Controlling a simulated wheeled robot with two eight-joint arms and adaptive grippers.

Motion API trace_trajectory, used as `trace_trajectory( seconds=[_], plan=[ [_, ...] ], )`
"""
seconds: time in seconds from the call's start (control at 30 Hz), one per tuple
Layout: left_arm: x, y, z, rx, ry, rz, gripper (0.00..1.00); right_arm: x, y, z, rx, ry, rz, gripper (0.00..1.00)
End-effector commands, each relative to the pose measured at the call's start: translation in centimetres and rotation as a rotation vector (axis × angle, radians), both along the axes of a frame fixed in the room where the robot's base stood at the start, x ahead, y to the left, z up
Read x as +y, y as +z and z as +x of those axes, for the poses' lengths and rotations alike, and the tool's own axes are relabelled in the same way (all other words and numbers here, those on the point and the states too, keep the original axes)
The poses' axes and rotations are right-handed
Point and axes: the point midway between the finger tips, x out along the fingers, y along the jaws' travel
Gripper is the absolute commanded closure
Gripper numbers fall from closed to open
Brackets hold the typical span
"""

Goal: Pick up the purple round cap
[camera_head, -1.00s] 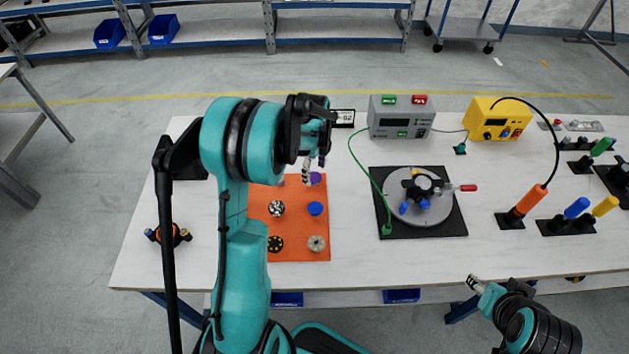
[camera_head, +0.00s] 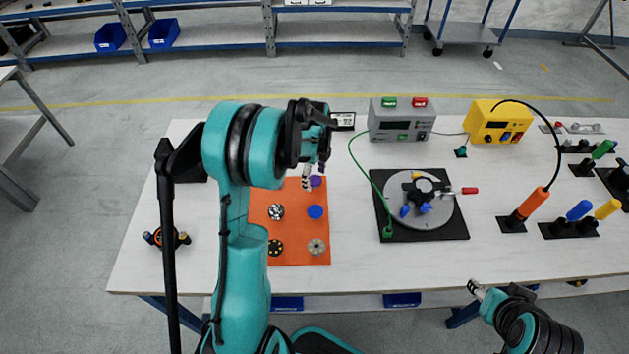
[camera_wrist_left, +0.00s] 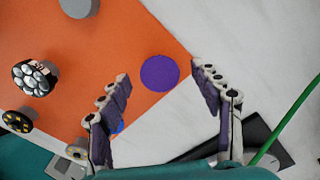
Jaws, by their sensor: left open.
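The purple round cap (camera_head: 316,181) lies near the top right corner of the orange mat (camera_head: 290,250). In the left wrist view the purple cap (camera_wrist_left: 160,73) shows whole, just beyond and between my left gripper's spread fingers (camera_wrist_left: 160,88). My left gripper (camera_head: 314,178) is open and empty above the mat, apart from the cap. In the head view it overlaps the cap's upper left side. My right gripper (camera_head: 474,287) is small at the table's front edge, and its jaw state is unclear.
A blue cap (camera_head: 315,212) and several patterned round caps sit on the mat. A black plate with a grey disc (camera_head: 440,212) stands to the right, with a green cable (camera_head: 362,165) between. Bare white table lies right of the mat.

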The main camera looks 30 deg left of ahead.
Motion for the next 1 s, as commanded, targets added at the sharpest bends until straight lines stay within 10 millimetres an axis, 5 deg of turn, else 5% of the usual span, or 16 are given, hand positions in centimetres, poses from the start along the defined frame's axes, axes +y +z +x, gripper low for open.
trace_trajectory(
  seconds=[0.07,0.2,0.67,1.0],
  plan=[
    [0.0,0.0,0.0,0.000,0.000,0.000,0.38,0.0,0.0,0.0,0.000,0.000,0.000,0.53],
    [0.0,0.0,0.0,0.000,0.000,0.000,0.75,0.0,0.0,0.0,0.000,0.000,0.000,0.53],
    [0.0,0.4,0.0,0.000,0.000,0.000,0.76,0.0,0.4,0.0,0.000,0.000,0.000,0.53],
    [-0.9,5.5,0.1,0.000,-0.004,0.000,0.76,0.0,3.0,0.0,0.000,0.000,0.000,0.53]
  ],
)
